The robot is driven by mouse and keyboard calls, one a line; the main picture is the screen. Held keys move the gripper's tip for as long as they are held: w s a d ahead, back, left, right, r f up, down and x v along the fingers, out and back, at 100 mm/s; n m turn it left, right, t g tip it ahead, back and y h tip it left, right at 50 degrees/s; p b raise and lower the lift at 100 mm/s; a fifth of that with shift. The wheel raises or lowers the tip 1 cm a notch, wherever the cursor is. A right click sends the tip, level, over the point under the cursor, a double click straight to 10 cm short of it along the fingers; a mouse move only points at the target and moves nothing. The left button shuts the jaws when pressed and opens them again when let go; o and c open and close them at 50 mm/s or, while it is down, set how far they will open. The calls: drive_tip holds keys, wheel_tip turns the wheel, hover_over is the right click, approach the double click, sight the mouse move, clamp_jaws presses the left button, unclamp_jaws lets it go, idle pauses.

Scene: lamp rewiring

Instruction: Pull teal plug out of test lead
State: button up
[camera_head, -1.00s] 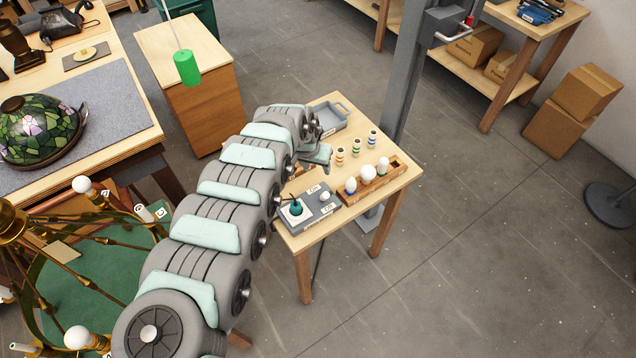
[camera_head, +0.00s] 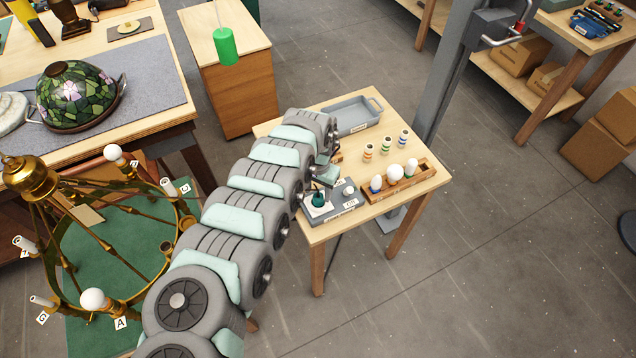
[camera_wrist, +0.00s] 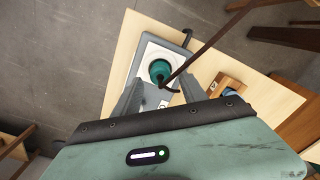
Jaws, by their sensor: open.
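The teal plug (camera_wrist: 160,70) stands on a white square plate (camera_wrist: 146,54) on a grey box, which I take to be the test station. In the head view the teal plug (camera_head: 318,199) sits at the near left of the small table. In the wrist view, my gripper (camera_wrist: 160,88) is open, its two grey fingers reaching towards the plug, apart from each other and empty. In the head view my gripper (camera_head: 326,178) is partly hidden by my arm, just behind the plug. A dark cord-like line runs near the plug; I cannot tell where it joins.
A wooden rack (camera_head: 401,183) with bulbs stands right of the grey box, with several striped spools (camera_head: 386,147) behind it. A grey tray (camera_head: 355,114) lies at the back. A brass chandelier (camera_head: 60,212) and a post (camera_head: 445,95) flank the table.

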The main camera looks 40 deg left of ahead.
sight(318, 196)
drive_tip(key=shift+f, duration=1.65)
drive_tip(key=shift+c, duration=0.5)
clamp_jaws()
drive_tip(key=shift+r, duration=0.2)
drive_tip(key=shift+r+p, duration=2.25)
drive_tip(key=shift+p, duration=0.1)
drive_tip(key=shift+f, duration=0.1)
